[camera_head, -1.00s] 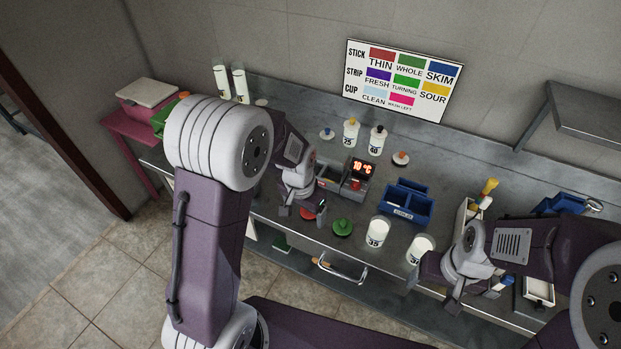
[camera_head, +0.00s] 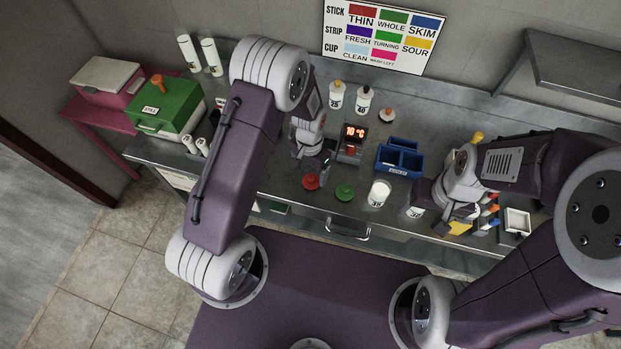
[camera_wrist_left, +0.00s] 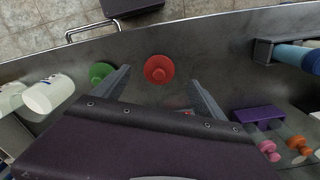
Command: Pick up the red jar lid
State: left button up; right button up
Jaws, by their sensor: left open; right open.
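The red jar lid (camera_head: 310,181) lies on the steel counter near its front edge, left of a green lid (camera_head: 344,192). In the left wrist view the red jar lid (camera_wrist_left: 159,69) is a round disc with a knob, ahead of and between the two fingers, with the green lid (camera_wrist_left: 101,73) beside the finger at left. My left gripper (camera_wrist_left: 158,88) is open and empty; in the head view it (camera_head: 312,158) is just behind the red lid, partly hidden by its own wrist. My right gripper (camera_head: 440,222) is over the right part of the counter; its fingers are partly hidden.
A white jar (camera_head: 379,193) stands right of the green lid. A green box (camera_head: 166,106) stands at the left. A drawer handle (camera_head: 347,230) juts from the front edge.

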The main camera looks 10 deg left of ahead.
aim_at(311, 178)
pick_arm(q)
jog(key=shift+w+a+f, duration=0.1)
jog(key=shift+f, duration=0.25)
jog(key=f, duration=0.1)
jog(key=f+p, duration=0.1)
jog(key=f, duration=0.2)
jog(key=shift+w+d+f+p, duration=0.15)
jog(key=shift+d+f+p, duration=0.1)
jog(key=shift+d+p, duration=0.1)
jog(key=shift+w+a+f, duration=0.15)
jog(key=shift+f, duration=0.1)
jog(key=shift+r, duration=0.1)
jog(key=c, duration=1.4)
